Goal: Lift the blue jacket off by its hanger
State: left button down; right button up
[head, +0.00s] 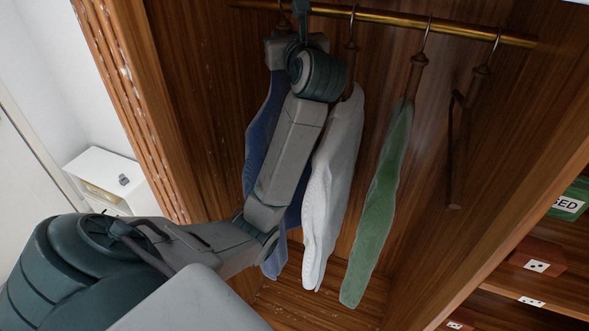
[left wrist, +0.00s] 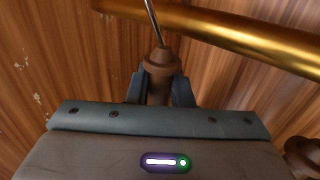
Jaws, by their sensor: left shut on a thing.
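The blue jacket (head: 262,130) hangs at the left end of the wardrobe, partly hidden behind my left arm. My left gripper (left wrist: 157,88) is shut on the brown neck of its hanger (left wrist: 162,62), just below the metal hook (left wrist: 153,22). In the head view my left gripper (head: 301,14) is up close to the brass rod (head: 390,19), and its fingers are hard to make out. The hook rises to the rod, which also shows in the left wrist view (left wrist: 235,40); I cannot tell whether it bears on the rod. My right gripper is not in view.
A white garment (head: 334,185) hangs close to the right of my left arm. A green garment (head: 385,205) and a bare hanger (head: 466,135) hang further right. Shelves with dotted boxes (head: 537,262) are at the lower right. A white cabinet (head: 105,170) stands outside, left.

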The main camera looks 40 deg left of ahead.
pick_arm(q)
jog(key=shift+s+d, duration=0.25)
jog(key=shift+s, duration=0.5)
jog(key=shift+s+d, duration=0.25)
jog(key=shift+s, duration=0.55)
jog(key=shift+s+d, duration=0.25)
jog(key=shift+s, duration=0.5)
jog(key=shift+w, duration=0.1)
